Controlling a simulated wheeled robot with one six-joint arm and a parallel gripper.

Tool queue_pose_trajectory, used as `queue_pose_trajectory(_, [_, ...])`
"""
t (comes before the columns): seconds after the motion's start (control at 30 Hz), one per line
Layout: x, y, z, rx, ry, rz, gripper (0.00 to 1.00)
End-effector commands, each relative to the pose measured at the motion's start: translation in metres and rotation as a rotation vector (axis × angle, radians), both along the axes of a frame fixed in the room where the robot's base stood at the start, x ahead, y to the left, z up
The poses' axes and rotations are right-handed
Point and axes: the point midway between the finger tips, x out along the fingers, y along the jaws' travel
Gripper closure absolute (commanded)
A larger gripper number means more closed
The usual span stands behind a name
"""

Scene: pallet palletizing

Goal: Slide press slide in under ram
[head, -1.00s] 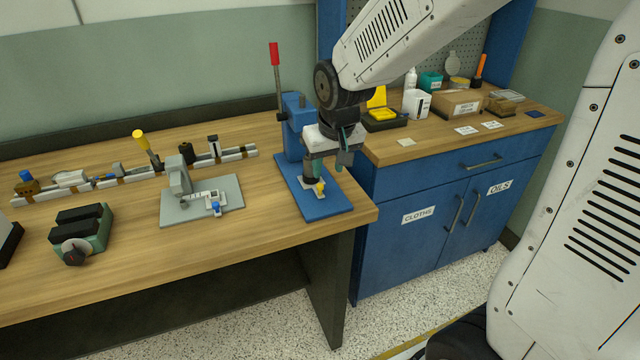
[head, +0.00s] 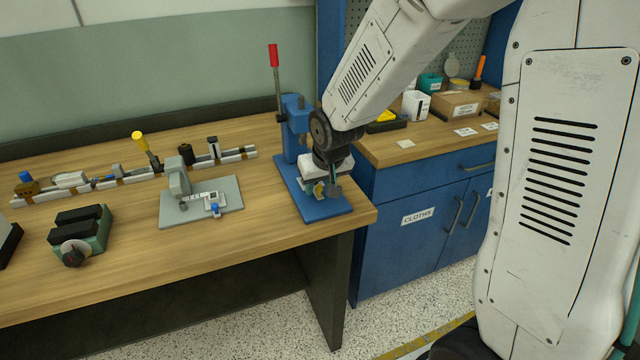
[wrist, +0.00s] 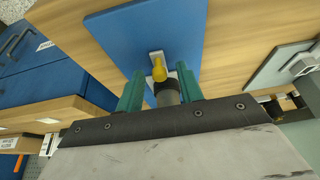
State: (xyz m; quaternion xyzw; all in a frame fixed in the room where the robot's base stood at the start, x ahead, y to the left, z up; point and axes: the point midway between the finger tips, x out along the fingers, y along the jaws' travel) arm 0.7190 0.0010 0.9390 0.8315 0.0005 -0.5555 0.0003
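The blue press (head: 297,125) stands at the right end of the wooden bench, with a red-handled lever (head: 273,56) rising at its left. The press slide has a yellow knob (head: 319,189) and sits low over the blue base plate (head: 325,210). My gripper (head: 324,187) is down at the front of the press, around the knob. In the wrist view my gripper (wrist: 158,76) has its two teal fingers on either side of the yellow knob (wrist: 158,71), with visible gaps. A dark cylinder (wrist: 167,94) shows between the fingers. My gripper hides most of the slide and the ram.
A grey plate with a small fixture (head: 178,178) lies left of the press. A green vise-like block (head: 80,236) and a rail of parts (head: 125,177) are farther left. The blue cabinet (head: 410,210) adjoins the bench at right. The bench front is clear.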

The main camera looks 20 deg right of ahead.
Motion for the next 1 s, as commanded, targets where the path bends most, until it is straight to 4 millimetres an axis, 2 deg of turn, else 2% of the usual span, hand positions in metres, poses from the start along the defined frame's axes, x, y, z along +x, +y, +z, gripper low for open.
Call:
queue_pose_trajectory(0.07, [0.000,0.000,0.000,0.000,0.000,0.000,0.66])
queue_pose_trajectory(0.1, [0.000,0.000,0.000,0.000,0.000,-0.001,0.77])
queue_pose_trajectory(0.2, [0.000,-0.001,0.000,0.000,0.000,-0.001,1.00])
queue_pose_trajectory(0.37, [0.002,-0.001,0.000,-0.001,0.000,-0.001,1.00])
queue_pose_trajectory(0.67, [0.047,-0.001,0.001,0.001,-0.001,-0.002,1.00])
queue_pose_trajectory(0.97, [0.050,-0.001,0.001,0.001,-0.001,-0.002,1.00])
queue_pose_trajectory(1.0, [0.050,-0.001,0.001,0.001,-0.001,-0.002,0.80])
